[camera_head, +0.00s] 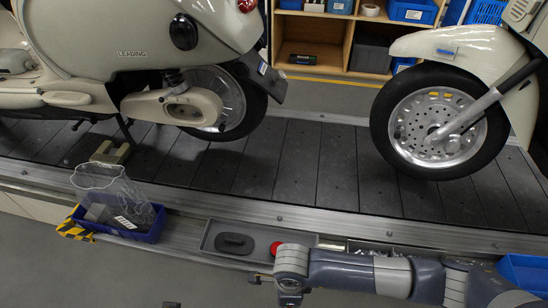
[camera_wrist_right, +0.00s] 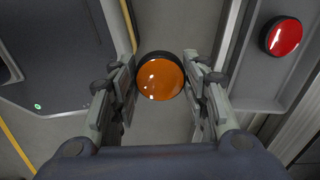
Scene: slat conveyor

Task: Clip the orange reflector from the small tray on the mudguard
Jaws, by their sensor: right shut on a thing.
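My right gripper (camera_wrist_right: 160,85) is shut on the round orange reflector (camera_wrist_right: 160,78), which has a dark rim and sits between the two fingers. In the head view my right arm comes in from the right and ends beside the small grey tray (camera_head: 212,236); the fingers are hardly visible there. The tray holds a red round reflector (camera_head: 276,248) and a dark oval part (camera_head: 235,244). The red reflector also shows in the right wrist view (camera_wrist_right: 283,37). A cream mudguard (camera_head: 470,42) covers the front wheel at upper right. A black rear mudguard (camera_head: 268,82) hangs behind the left scooter's wheel. My left gripper is not identifiable.
Two cream scooters stand on the dark slat conveyor (camera_head: 290,165). A blue bin (camera_head: 150,236) with bagged parts stands left of the tray. A tray of small metal parts (camera_head: 388,248) and another blue bin (camera_head: 525,270) lie right. Shelves (camera_head: 313,38) stand behind.

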